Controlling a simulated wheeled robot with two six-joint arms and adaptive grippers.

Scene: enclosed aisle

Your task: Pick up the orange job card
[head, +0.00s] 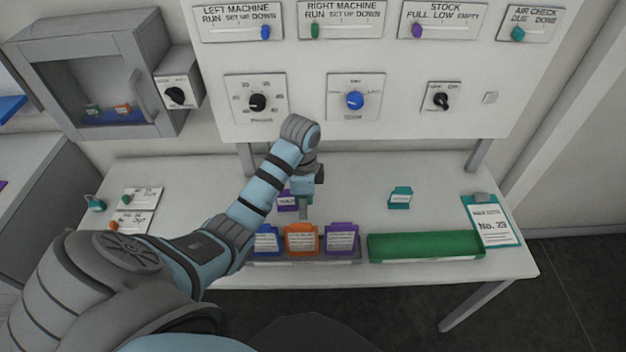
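An orange job card (302,240) stands in a grey rack (348,258) at the table's front edge, between a blue card (266,240) and a purple card (342,238). My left gripper (305,206) points down over the table just behind the orange card, apart from it. Its fingers are small and seen edge-on, so I cannot tell whether it is open or shut. Another purple card (286,202) is beside the gripper, partly hidden by it. My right gripper is out of view.
A green tray (425,247) lies right of the rack. A teal card (400,197) lies behind it, and a clipboard (492,222) is at the right edge. A control panel (300,105) stands above the table.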

